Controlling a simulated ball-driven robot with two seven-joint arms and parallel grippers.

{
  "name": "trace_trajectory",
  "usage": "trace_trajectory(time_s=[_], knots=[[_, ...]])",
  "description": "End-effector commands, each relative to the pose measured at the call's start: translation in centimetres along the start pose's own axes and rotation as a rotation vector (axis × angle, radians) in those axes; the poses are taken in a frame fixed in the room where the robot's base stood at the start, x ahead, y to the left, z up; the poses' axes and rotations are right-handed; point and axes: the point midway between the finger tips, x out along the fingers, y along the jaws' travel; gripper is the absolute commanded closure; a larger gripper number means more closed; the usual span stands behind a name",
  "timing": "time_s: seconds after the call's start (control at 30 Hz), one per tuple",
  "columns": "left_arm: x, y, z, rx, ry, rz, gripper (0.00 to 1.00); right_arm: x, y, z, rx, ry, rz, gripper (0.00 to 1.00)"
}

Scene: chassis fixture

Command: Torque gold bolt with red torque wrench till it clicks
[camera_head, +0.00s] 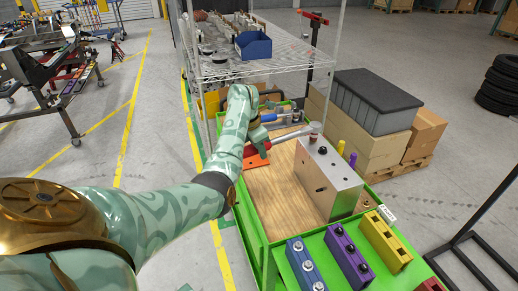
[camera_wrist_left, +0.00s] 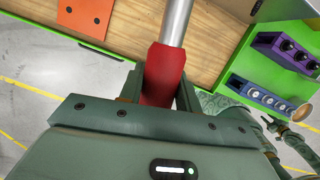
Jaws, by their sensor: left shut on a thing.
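The red torque wrench shows its silver shaft (camera_head: 288,137) in the head view, running right from my left gripper (camera_head: 261,142) toward the top of a silver metal block (camera_head: 328,180). Its head (camera_head: 315,128) is over the block's far top end. In the left wrist view its red handle (camera_wrist_left: 163,75) lies between the fingers of my left gripper (camera_wrist_left: 160,88), which is shut on it. I cannot make out the gold bolt; the wrench head may cover it. Dark bolts show on the block. My right gripper is not in the head view.
The block stands on a wooden top with a green frame (camera_head: 262,258). An orange plate (camera_head: 255,158) lies by my left gripper. Blue (camera_head: 304,266), purple (camera_head: 348,254) and yellow (camera_head: 384,240) holders line the near edge. A wire shelf (camera_head: 240,66) stands behind.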

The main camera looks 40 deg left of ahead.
Motion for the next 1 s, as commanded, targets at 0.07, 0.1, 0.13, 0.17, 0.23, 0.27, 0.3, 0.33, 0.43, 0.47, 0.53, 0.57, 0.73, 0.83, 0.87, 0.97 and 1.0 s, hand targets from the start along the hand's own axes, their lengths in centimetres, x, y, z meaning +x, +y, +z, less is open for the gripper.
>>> trace_trajectory(time_s=[0.07,0.1,0.13,0.17,0.23,0.27,0.3,0.33,0.43,0.47,0.53,0.57,0.73,0.83,0.87,0.97,1.0], knots=[[0.1,-0.1,-0.1,0.002,0.004,-0.001,1.00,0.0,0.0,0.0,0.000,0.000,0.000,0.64],[0.1,-0.1,-0.1,0.002,0.004,-0.001,1.00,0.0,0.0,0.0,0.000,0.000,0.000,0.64],[0.1,0.0,-0.1,0.002,0.004,-0.001,1.00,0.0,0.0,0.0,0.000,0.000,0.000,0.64],[0.1,0.0,-0.1,0.003,0.004,-0.001,1.00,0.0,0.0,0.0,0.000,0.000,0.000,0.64],[0.1,0.1,-0.1,0.005,0.004,-0.002,1.00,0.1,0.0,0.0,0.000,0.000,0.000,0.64],[0.1,0.1,-0.1,0.007,0.004,-0.002,1.00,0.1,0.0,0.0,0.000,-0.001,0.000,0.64],[0.1,0.2,-0.1,0.010,0.004,-0.003,1.00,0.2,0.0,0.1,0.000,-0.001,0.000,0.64],[0.1,0.3,-0.1,0.014,0.004,-0.003,1.00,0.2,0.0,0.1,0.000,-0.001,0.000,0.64],[0.2,0.6,0.0,0.027,0.004,-0.007,1.00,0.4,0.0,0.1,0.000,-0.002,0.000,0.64],[0.2,0.7,0.0,0.030,0.004,-0.008,1.00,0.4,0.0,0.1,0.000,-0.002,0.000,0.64],[0.2,0.9,0.0,0.039,0.003,-0.010,1.00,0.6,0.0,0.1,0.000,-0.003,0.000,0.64],[0.2,1.0,0.0,0.043,0.004,-0.011,1.00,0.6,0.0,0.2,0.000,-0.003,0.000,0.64],[0.1,1.5,0.0,0.062,0.002,-0.016,1.00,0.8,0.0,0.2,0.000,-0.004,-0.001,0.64],[0.1,1.6,0.0,0.069,0.002,-0.018,1.00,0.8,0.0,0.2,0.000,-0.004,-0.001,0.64],[0.1,1.6,0.0,0.069,0.002,-0.019,1.00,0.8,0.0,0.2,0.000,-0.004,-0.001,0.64],[0.1,1.6,0.0,0.070,0.002,-0.018,1.00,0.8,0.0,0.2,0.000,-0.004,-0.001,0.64],[0.1,1.6,0.0,0.069,0.002,-0.018,1.00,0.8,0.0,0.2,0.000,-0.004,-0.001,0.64]])
